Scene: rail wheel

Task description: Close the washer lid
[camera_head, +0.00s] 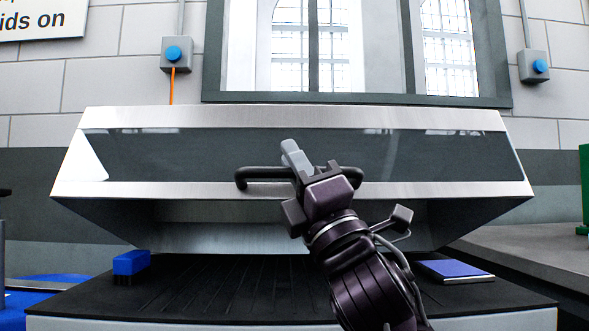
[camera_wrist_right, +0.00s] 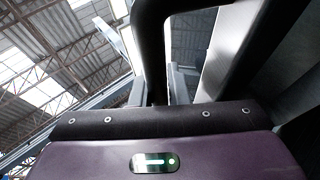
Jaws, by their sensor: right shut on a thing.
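The washer lid (camera_head: 300,150) is a wide steel hood with a dark glass panel, raised at an angle above the black ribbed washer bed (camera_head: 250,285). A dark bar handle (camera_head: 263,174) runs along the lid's lower front edge. My right gripper (camera_head: 297,163) is shut on this handle near its middle, with its fingers pointing up. In the right wrist view the handle (camera_wrist_right: 152,60) passes between the fingers, and part of the lid shows at the right. My left gripper is not in view.
A blue brush-like block (camera_head: 130,263) sits at the left of the bed and a blue-topped pad (camera_head: 456,270) at the right. A grey counter (camera_head: 530,245) stands at the right. Wall boxes with blue buttons (camera_head: 173,54) are behind. Open space shows between lid and bed.

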